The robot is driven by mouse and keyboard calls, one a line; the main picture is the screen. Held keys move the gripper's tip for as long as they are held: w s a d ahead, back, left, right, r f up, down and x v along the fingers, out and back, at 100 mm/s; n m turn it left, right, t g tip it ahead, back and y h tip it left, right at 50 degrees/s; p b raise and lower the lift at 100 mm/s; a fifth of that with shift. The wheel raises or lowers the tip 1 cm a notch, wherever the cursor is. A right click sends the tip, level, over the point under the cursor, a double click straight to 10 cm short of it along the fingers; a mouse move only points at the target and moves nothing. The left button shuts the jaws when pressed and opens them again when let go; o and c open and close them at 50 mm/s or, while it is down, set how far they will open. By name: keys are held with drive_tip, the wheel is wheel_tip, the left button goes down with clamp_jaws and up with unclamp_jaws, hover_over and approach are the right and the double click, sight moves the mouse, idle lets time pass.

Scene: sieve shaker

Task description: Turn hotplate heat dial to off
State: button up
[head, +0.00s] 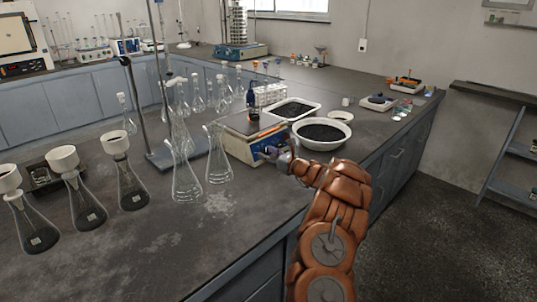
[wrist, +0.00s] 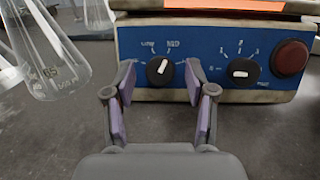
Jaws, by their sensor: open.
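The hotplate (head: 240,149) stands on the dark bench in the head view, with its front face near my gripper (head: 281,158). In the wrist view its blue front panel (wrist: 215,50) fills the upper part. The left dial (wrist: 160,72) is a black knob beside "LOW" and "MED" marks, its white pointer tilted slightly right of upright. My gripper (wrist: 160,76) is open, with one purple-padded finger on each side of this dial. Gaps show between the fingers and the knob; I cannot tell the depth. A second black dial (wrist: 240,73) has a roughly level white mark.
A red round button (wrist: 290,57) sits right of the dials. Glass flasks (head: 186,178) stand close left of the hotplate, and one flask (wrist: 50,55) shows at the wrist view's left. A white bowl (head: 322,143) of dark grains stands close right.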

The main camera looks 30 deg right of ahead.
clamp_jaws()
idle(0.3)
